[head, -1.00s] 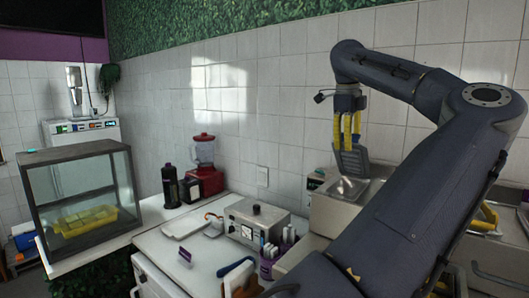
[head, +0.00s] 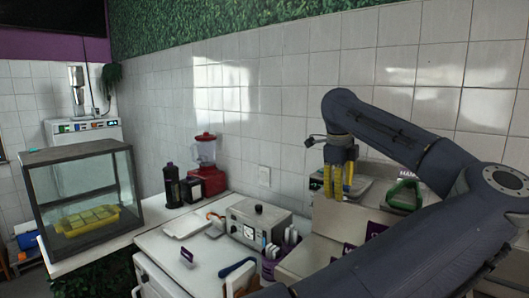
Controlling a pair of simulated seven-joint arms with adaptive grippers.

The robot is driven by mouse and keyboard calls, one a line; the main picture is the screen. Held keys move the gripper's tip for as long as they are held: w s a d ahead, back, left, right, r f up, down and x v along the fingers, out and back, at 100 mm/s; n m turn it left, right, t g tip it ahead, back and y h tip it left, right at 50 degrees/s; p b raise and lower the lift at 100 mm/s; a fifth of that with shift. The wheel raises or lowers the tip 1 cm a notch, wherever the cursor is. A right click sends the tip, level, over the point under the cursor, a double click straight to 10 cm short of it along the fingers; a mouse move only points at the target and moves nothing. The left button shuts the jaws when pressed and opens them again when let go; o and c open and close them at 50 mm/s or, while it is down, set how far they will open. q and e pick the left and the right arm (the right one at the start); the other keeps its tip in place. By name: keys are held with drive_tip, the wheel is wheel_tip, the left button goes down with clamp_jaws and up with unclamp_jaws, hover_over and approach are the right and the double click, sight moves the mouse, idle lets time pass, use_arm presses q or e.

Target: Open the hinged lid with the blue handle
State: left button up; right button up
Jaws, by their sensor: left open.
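My left gripper (head: 339,184) hangs pointing down with its yellow fingers apart, beside a grey metal surface at the back of the steel counter (head: 325,226). I cannot tell whether it touches that surface. A green handle (head: 405,192) stands on the counter to the right of the gripper, partly next to my forearm. A curved blue piece (head: 238,267) shows at the bottom, on a pale object, apart from the gripper. I cannot tell whether it is the lid's handle. No hinged lid with a blue handle shows clearly; my arm hides much of the counter. My right gripper is not in view.
A grey control box (head: 258,222) and a purple holder with white items (head: 270,268) stand left of the steel counter. A red blender (head: 204,180), a dark bottle (head: 172,185) and a glass case (head: 85,200) are farther left. The white worktop's middle is partly clear.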

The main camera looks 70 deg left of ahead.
use_arm(q)
wheel_tip(320, 180, up, 17)
drive_tip(key=s+d, duration=0.2)
drive_tip(key=s, duration=0.1)
drive_tip(key=s+a+f+g+y, duration=0.1)
drive_tip(key=s+a+f+g, duration=0.3)
drive_tip(key=s+a+f, duration=0.3)
drive_tip(key=shift+s+a+f+m+g, duration=0.15)
drive_tip(key=shift+s+a+m+g, duration=0.4)
drive_tip(key=shift+a, duration=1.7)
drive_tip(key=shift+s+n, duration=0.15)
drive_tip(key=shift+n, duration=0.1)
drive_tip(key=w+d+r+t+h, duration=0.1)
drive_tip(key=w+d+r+t, duration=0.45)
drive_tip(key=w+d, duration=0.45)
drive_tip(key=shift+n, duration=0.3)
drive_tip(key=x, duration=0.5)
drive_tip(key=s+x, duration=0.1)
drive_tip(key=x, duration=0.9)
drive_tip(key=shift+s+d+f, duration=0.35)
drive_tip(key=shift+c, duration=0.3)
clamp_jaws()
